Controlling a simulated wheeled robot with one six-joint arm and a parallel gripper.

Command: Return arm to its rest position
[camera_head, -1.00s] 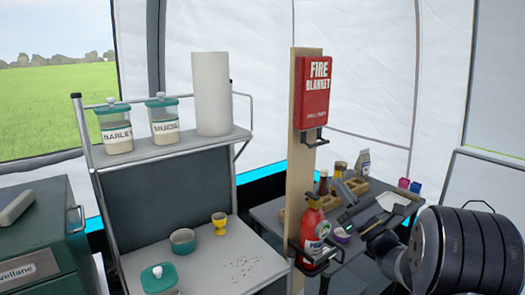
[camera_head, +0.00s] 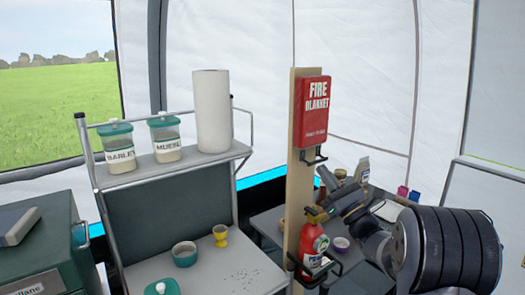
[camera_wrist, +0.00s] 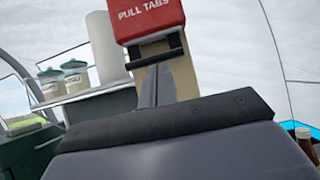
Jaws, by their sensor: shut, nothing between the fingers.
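My gripper (camera_head: 327,180) is raised at the right of the head view, beside the wooden post (camera_head: 297,170) and below the red fire blanket box (camera_head: 313,106). My dark, rounded arm links fill the lower right. In the wrist view, the two grey fingers of my gripper (camera_wrist: 156,80) are together with nothing between them. They point toward the post, just under the red box (camera_wrist: 148,18). Whether they touch the post cannot be told.
A red extinguisher-like bottle (camera_head: 312,243) sits in a bracket on the post, close below my gripper. Behind is a grey table (camera_head: 268,226) with cups and bottles. A rack (camera_head: 165,171) with two jars and a paper roll stands left.

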